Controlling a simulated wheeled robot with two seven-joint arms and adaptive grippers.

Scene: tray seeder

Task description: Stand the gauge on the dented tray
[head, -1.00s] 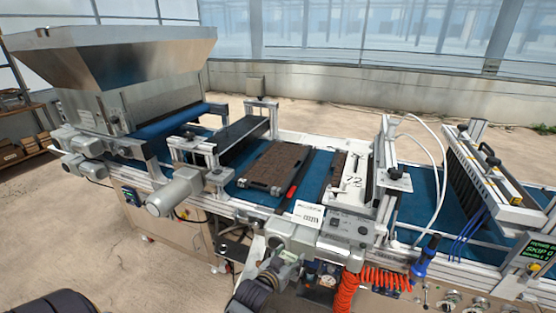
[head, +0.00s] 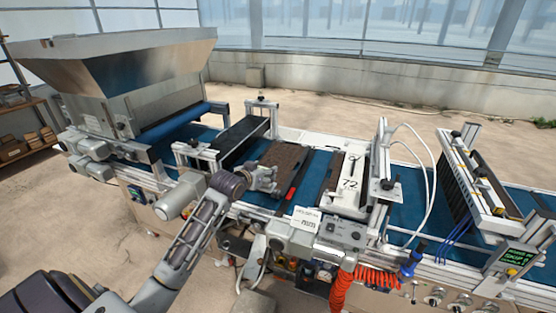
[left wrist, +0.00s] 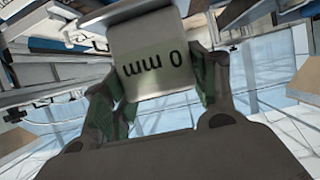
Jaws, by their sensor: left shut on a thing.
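My left gripper (head: 266,180) reaches over the blue belt at the near edge of a dark brown, soil-filled tray (head: 290,156). In the left wrist view its green-padded fingers (left wrist: 160,88) are shut on the gauge (left wrist: 152,50), a pale metal piece with a plate reading "0 mm", upside down in that view. In the head view I cannot make out the gauge, as the gripper hides it. A dent in the tray cannot be made out. My right gripper is not in view.
A red strip (head: 291,193) lies beside the tray. A second brown tray (head: 335,166) sits to the right, by a white plate marked 72 (head: 350,183). A frame (head: 261,110) spans the belt behind. Orange coiled hose (head: 350,285) hangs in front.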

